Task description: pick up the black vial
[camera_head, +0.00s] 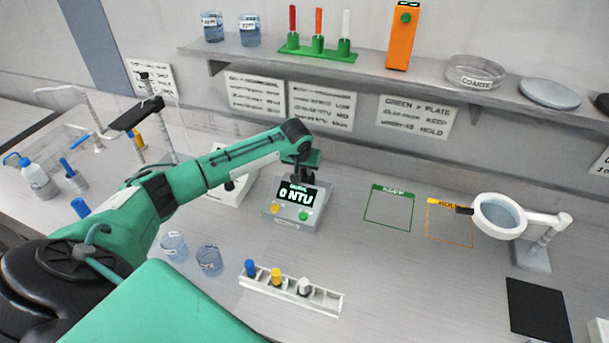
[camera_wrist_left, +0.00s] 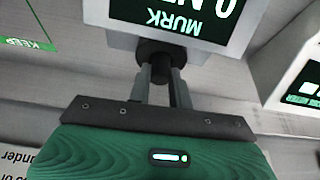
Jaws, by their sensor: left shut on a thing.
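My left gripper (camera_head: 301,176) points down at the back edge of the grey turbidity meter (camera_head: 275,210), whose screen reads 0 NTU. In the left wrist view, its fingers (camera_wrist_left: 162,78) are shut on a dark round top, which I take to be the black vial (camera_wrist_left: 155,54). The vial's lower part is hidden, and I cannot tell whether it sits in the meter or is lifted clear. The meter's screen (camera_wrist_left: 180,18) is close beyond the fingers. My right gripper is not in view.
A white rack (camera_head: 325,304) holds vials with blue, yellow and white caps in front of the meter. Two glass beakers (camera_head: 209,260) stand left of it. A green-outlined square (camera_head: 388,210) and a magnifier (camera_head: 499,216) are to the right. A shelf (camera_head: 430,80) runs above.

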